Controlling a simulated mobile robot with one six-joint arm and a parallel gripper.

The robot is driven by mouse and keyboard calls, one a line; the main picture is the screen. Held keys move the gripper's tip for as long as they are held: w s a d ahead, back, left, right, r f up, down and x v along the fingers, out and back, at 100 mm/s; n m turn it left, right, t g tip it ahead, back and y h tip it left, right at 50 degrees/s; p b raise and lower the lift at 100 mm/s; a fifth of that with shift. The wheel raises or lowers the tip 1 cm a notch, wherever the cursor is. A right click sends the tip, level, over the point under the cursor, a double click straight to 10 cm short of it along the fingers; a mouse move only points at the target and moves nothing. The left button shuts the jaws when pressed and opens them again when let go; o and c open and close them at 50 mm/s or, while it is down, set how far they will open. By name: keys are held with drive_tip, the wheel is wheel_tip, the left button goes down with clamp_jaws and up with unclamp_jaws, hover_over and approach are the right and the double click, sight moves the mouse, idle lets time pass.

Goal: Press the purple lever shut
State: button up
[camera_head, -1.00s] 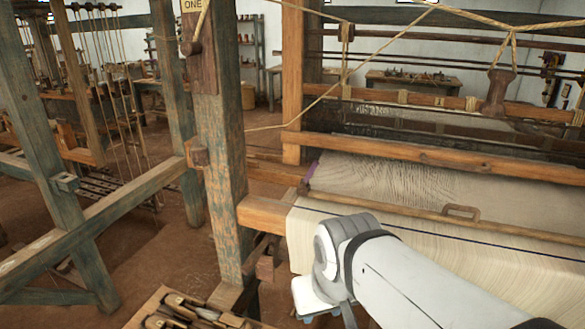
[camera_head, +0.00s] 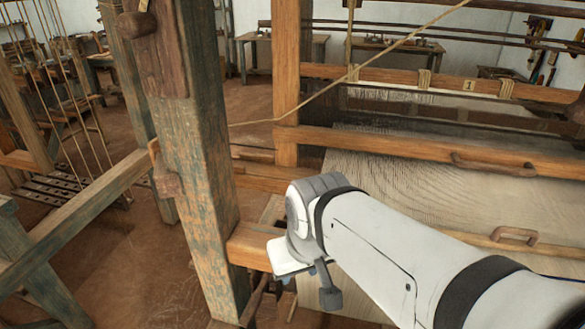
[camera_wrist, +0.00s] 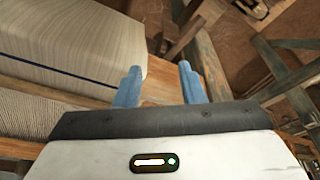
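I cannot make out a purple lever in either current view. In the wrist view my gripper (camera_wrist: 160,66) has its two blue fingers apart, with nothing between them. They point towards a gap beside the cloth roll (camera_wrist: 70,40), over a wooden beam (camera_wrist: 160,92). In the head view, my white arm reaches in from the lower right. Its wrist end is close to the loom's left side, near the front beam (camera_head: 250,246), and hides part of the loom there.
A thick, worn wooden post (camera_head: 195,170) stands just left of my wrist. A taut rope (camera_head: 350,80) runs from the post's side up to the right. Woven cloth (camera_head: 400,190) and a wooden handle (camera_head: 515,234) lie to the right. Brown floor (camera_head: 135,260) shows at left.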

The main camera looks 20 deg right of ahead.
drive_tip(key=shift+s, duration=0.2)
drive_tip(key=shift+o, duration=0.4)
drive_tip(key=shift+w, duration=0.1)
drive_tip(key=w+d+r+m, duration=0.2)
drive_tip(key=w+d+m, duration=0.2)
drive_tip(key=w+m, duration=0.2)
drive_tip(key=w+d+r+m+g+b, duration=0.1)
drive_tip(key=w+d+r+m, duration=0.1)
drive_tip(key=w+d+m, duration=0.3)
drive_tip(key=w+d+r+m+g, duration=0.1)
drive_tip(key=w+d+r+m, duration=0.2)
drive_tip(key=w+d+m, duration=0.2)
drive_tip(key=shift+w+m, duration=0.6)
drive_tip(key=shift+m, duration=0.45)
drive_tip(key=shift+w+m, duration=0.6)
drive_tip(key=shift+m, duration=0.5)
drive_tip(key=shift+w+m, duration=0.6)
drive_tip(key=shift+m, duration=0.45)
drive_tip(key=shift+f, duration=0.25)
drive_tip(key=f, duration=0.7)
drive_tip(key=shift+w+d+f, duration=0.1)
drive_tip(key=shift+w+d, duration=0.05)
drive_tip(key=shift+w, duration=0.2)
drive_tip(key=shift+c, duration=0.6)
